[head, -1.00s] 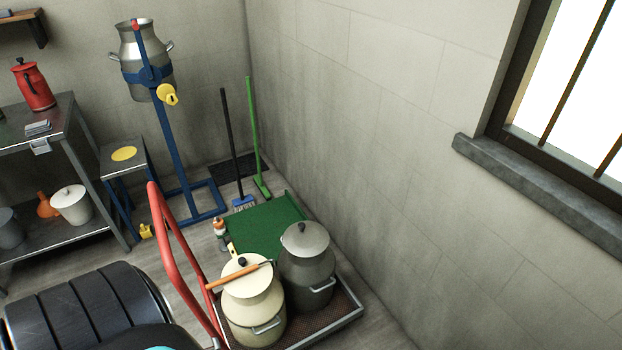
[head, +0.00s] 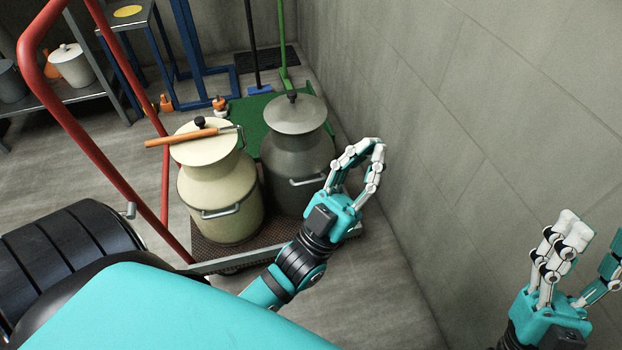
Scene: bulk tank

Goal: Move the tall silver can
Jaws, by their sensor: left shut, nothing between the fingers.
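No plainly silver can shows now; the one held up in the blue stand is out of frame. A dark grey lidded can (head: 297,160) and a cream lidded can (head: 221,190) stand upright side by side on the trolley (head: 200,255). A wooden-handled tool (head: 182,138) lies across the cream can's lid. My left gripper (head: 376,143) is shut and empty, in front and to the right of the grey can, overlapping its right side in the picture; I cannot tell whether they touch. My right gripper (head: 592,228) is open and empty at the lower right, near the wall.
The trolley's red handle (head: 90,145) rises at the left. The blue stand's foot (head: 205,102), a green mat (head: 245,118) and a green broom (head: 282,50) are behind the cans. A grey wall (head: 450,130) bounds the right. Bare floor (head: 385,300) lies in front.

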